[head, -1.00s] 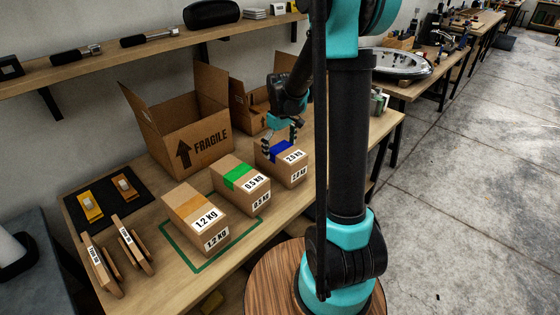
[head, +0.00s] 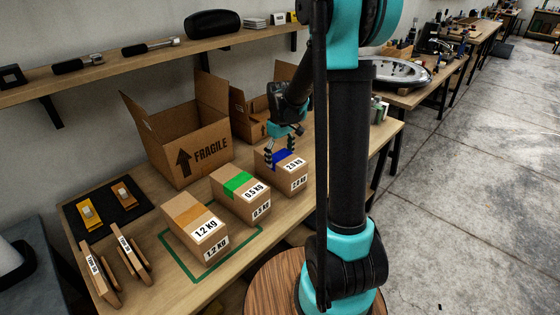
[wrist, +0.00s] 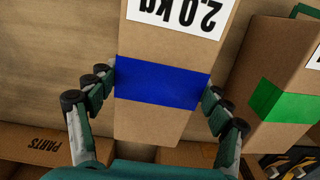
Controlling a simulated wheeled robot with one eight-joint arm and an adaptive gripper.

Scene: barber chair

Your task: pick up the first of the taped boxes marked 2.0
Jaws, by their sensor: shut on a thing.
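The taped box (head: 274,181) marked 2.0 kg has a blue tape band and stands at the right end of the row on the wooden bench in the head view. In the wrist view the same box (wrist: 165,125) fills the middle, with its label upside down. My gripper (wrist: 160,92) has a finger against each side of it at the blue tape, shut on it. In the head view my gripper (head: 279,156) is over the box from above. The box still appears to rest on the bench; its underside is hidden.
The green-taped 0.5 kg box (head: 238,206) stands close beside it, then the orange-taped 1.2 kg box (head: 183,234) within a green outline. An open FRAGILE carton (head: 205,155) and a smaller open carton (head: 245,125) stand behind. A shelf (head: 110,71) runs above.

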